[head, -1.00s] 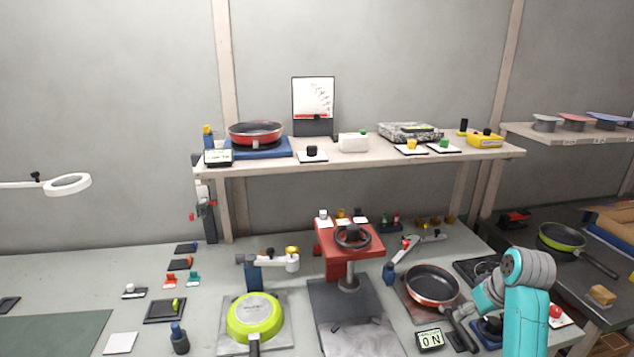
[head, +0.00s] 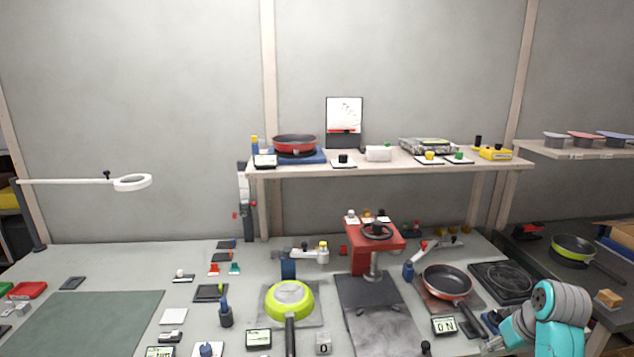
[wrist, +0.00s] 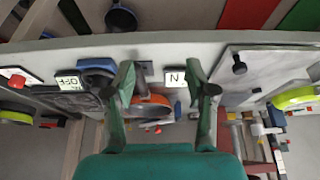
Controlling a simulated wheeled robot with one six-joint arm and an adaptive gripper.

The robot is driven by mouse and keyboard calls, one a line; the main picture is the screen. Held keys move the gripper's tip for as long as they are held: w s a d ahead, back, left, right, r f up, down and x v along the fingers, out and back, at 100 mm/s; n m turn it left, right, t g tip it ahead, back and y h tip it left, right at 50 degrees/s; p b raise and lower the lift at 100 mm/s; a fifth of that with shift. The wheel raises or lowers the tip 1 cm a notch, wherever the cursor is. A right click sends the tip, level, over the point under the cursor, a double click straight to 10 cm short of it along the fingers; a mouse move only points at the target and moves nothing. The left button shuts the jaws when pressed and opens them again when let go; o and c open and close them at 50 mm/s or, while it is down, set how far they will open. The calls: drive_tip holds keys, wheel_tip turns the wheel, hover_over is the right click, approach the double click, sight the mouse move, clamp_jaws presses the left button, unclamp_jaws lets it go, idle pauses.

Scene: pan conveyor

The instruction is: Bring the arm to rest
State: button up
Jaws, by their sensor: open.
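My arm (head: 556,318) shows at the lower right in the head view, folded near the bench's right end. My gripper (wrist: 165,84) is in the wrist view, with its two green fingers spread apart and nothing between them. Beyond the fingers, a dark pan with an orange-red rim (wrist: 152,110) lies on the bench, apart from them. The same pan (head: 447,281) sits on a brown plate in the head view. The gripper's fingers cannot be made out in the head view.
A red press (head: 372,240) with a handwheel stands mid-bench. A black hotplate (head: 502,282) is close to my arm. A shelf (head: 390,167) runs above. The green mat (head: 90,322) at left is bare.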

drive_tip(key=s+a+f+t, duration=0.1)
drive_tip(key=s+a+f, duration=0.35)
drive_tip(key=f, duration=0.25)
drive_tip(key=s+a+f+m+t+h, duration=0.1)
drive_tip(key=s+a+f, duration=0.2)
drive_tip(key=a+f, duration=0.25)
drive_tip(key=s+a+f+t, duration=0.1)
drive_tip(key=s+a+f, duration=0.25)
drive_tip(key=f, duration=0.35)
drive_tip(key=s+a+f+t, duration=0.25)
drive_tip(key=s+a, duration=0.45)
drive_tip(key=s, duration=0.6)
drive_tip(key=s+a+r+t, duration=0.2)
drive_tip(key=s+a+r, duration=0.1)
drive_tip(key=s+r, duration=0.5)
drive_tip(key=s+a+r+t, duration=0.2)
drive_tip(key=s+r, duration=0.7)
drive_tip(key=s, duration=0.6)
drive_tip(key=shift+a+n+t+y, duration=0.3)
drive_tip(key=shift+a+t+y, duration=0.1)
drive_tip(key=shift+a, duration=0.2)
